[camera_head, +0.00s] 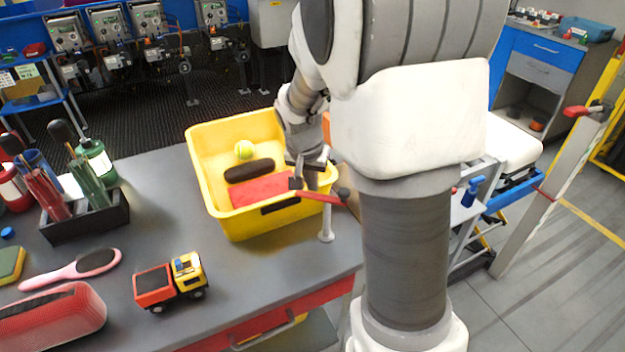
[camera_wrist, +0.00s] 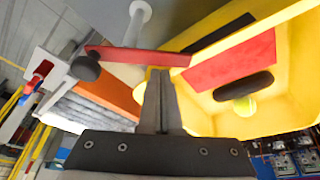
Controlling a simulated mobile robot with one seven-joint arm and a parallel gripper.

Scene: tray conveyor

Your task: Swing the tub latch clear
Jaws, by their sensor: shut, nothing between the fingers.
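The yellow tub (camera_head: 205,160) sits on the grey table. The latch is a red bar (camera_head: 318,197) with a dark knob (camera_head: 343,194) at its right end, beside a white post (camera_head: 326,225) at the tub's near right corner. The bar's left part overlaps the tub's rim in the head view. In the wrist view the latch bar (camera_wrist: 130,57) crosses just beyond my fingertips, with its dark knob (camera_wrist: 85,68) to the left and its other end over the tub rim. My gripper (camera_wrist: 160,72) is shut and empty, close to the bar; contact cannot be told. My arm partly hides the tub's right side.
The tub holds a tennis ball (camera_head: 244,149), a dark oval thing (camera_head: 249,170) and a red flat piece (camera_head: 262,189). The table front is clear near the post.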

